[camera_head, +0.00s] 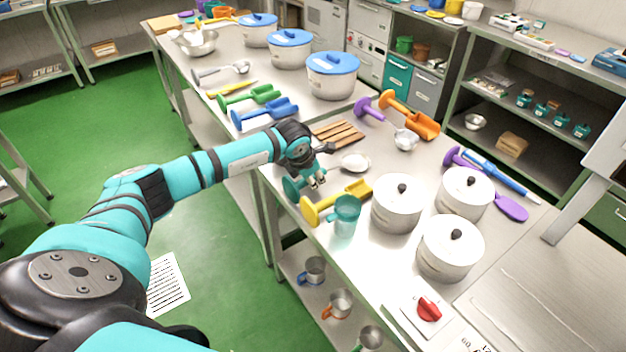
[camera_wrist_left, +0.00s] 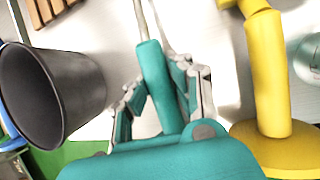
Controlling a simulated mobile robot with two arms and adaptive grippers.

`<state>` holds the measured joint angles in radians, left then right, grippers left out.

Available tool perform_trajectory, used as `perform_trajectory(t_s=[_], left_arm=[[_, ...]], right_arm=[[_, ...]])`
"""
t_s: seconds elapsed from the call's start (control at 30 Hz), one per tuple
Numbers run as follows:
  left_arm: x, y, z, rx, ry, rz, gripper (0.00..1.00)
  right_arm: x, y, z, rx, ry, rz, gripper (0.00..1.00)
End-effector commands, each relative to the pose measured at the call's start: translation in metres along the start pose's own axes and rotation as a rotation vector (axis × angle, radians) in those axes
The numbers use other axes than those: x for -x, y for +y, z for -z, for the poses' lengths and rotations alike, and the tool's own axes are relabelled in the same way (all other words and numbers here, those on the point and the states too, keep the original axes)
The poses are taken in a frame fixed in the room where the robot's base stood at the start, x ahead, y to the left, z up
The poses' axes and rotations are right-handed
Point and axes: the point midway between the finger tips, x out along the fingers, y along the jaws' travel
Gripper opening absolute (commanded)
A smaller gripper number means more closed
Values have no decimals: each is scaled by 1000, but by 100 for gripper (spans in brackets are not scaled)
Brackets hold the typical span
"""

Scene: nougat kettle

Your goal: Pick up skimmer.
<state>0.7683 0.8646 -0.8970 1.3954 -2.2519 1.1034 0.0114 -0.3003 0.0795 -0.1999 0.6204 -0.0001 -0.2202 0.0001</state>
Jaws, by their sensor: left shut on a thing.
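The skimmer has a pale round bowl (camera_head: 355,163), a thin metal shaft and a teal handle. The bowl lies over the steel table, to the right of my left gripper (camera_head: 318,180) in the head view. My left gripper is shut on the teal handle (camera_wrist_left: 154,80), which runs between its fingers in the left wrist view. The shaft (camera_wrist_left: 143,20) leads up out of that view, so the bowl is hidden there. I cannot tell whether the skimmer touches the table. My right gripper is not in view.
A yellow scoop (camera_head: 335,203) lies close beside my gripper, with a teal jug (camera_head: 344,222) near it. Wooden slats (camera_head: 338,134) lie behind. A dark cup (camera_wrist_left: 50,95) stands left in the wrist view. Lidded pots (camera_head: 397,205) stand to the right.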

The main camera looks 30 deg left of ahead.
Motion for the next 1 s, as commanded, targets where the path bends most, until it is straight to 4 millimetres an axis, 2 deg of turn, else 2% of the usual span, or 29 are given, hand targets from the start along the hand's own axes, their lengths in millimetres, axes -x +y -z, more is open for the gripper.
perform_trajectory(t_s=[0.23, 0.37, 0.73, 1.0], left_arm=[[1, 0, -1, 0, -2, 0, 0], [11, 3, -6, 0, -5, -1, 0], [74, 16, -32, -1, -6, -2, 0], [106, 23, -44, 0, -3, -1, 0]], right_arm=[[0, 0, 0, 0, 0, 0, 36], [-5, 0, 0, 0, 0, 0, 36], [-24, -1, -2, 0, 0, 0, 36], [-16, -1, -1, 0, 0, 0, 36]])
